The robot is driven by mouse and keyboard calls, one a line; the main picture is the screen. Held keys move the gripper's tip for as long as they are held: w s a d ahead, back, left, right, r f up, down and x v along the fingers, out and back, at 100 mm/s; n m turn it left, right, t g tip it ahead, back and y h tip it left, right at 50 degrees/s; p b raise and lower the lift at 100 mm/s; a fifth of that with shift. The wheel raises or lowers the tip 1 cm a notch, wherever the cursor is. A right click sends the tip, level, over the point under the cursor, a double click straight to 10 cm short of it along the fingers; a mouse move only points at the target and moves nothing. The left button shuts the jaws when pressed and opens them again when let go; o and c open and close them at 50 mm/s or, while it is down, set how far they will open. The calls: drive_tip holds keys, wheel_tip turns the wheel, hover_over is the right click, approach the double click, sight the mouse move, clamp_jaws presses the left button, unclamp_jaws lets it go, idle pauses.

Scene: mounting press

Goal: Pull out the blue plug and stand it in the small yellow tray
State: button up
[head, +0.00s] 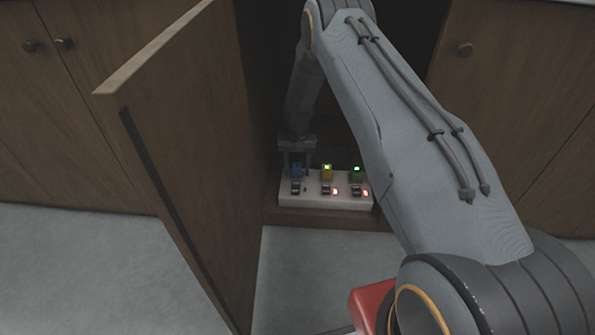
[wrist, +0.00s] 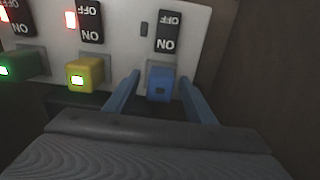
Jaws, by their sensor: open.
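The blue plug (wrist: 160,84) sits in the right-hand socket of the white socket block in the wrist view. In the head view the blue plug (head: 296,171) is at the block's left end, partly behind my gripper. My gripper (wrist: 160,77) is open, with one blue finger on each side of the plug and a gap showing at both sides. In the head view my gripper (head: 297,158) reaches down to the block inside the cabinet. No yellow tray shows in either view.
The white socket block (head: 325,203) also holds a yellow plug (head: 327,172) and a green plug (head: 356,174), both with green lights. Their switches have red lights; the one by the blue plug is dark. An open cabinet door (head: 190,130) stands close on the left.

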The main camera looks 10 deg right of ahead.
sight(297, 165)
clamp_jaws()
drive_tip(key=shift+r, duration=0.15)
drive_tip(key=shift+r+p, duration=1.55)
drive_tip(key=shift+r, duration=1.35)
